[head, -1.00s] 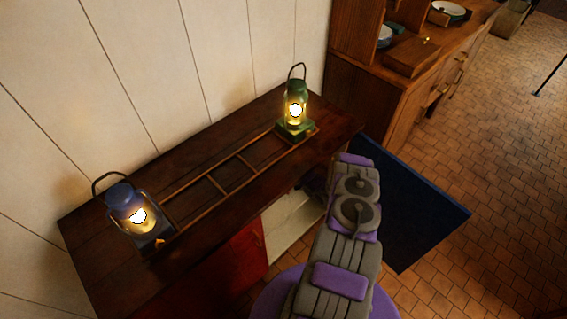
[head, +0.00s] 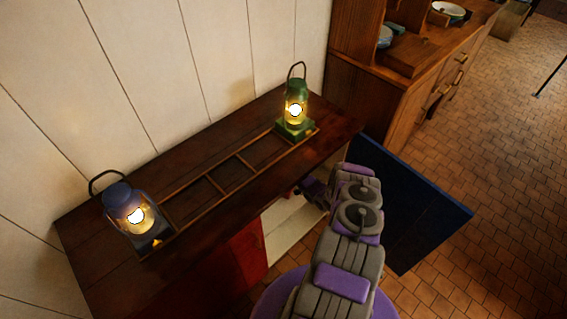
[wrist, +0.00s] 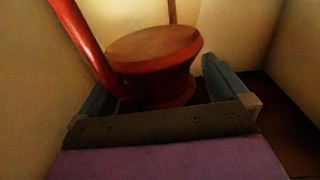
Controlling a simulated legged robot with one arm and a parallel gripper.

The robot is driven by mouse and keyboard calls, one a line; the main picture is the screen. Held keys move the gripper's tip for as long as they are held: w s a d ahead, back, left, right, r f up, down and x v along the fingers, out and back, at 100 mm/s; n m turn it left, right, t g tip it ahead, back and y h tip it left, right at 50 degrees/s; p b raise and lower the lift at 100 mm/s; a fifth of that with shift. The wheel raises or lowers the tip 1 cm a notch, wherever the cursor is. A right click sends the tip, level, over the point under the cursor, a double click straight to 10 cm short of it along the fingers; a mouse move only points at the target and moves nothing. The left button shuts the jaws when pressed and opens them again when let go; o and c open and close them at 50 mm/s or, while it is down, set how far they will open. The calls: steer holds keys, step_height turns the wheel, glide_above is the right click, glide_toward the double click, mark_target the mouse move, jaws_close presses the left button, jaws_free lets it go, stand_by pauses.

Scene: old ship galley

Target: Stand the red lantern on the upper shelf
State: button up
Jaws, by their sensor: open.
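The red lantern (wrist: 155,55) shows close up in the wrist view, with its round red cap and a curved red handle at the left. Its lower part is hidden behind my gripper's palm. My gripper (wrist: 163,85) is open, with one blue-grey finger on each side of the lantern; whether either touches it I cannot tell. In the head view my arm reaches to the cabinet's opening under the counter, where a pale shelf board (head: 295,222) shows. The lantern is hidden there. Which board is the upper shelf I cannot tell.
A blue lit lantern (head: 130,212) and a green lit lantern (head: 295,108) stand at the ends of a slotted wooden rack (head: 208,180) on the counter. A red panel (head: 248,252) and an open blue door (head: 405,205) flank the opening. Pale walls (wrist: 260,35) enclose the lantern.

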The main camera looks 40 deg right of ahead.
steer(key=s+p, duration=0.3)
steer(key=s, duration=0.9)
steer(key=shift+d, duration=0.15)
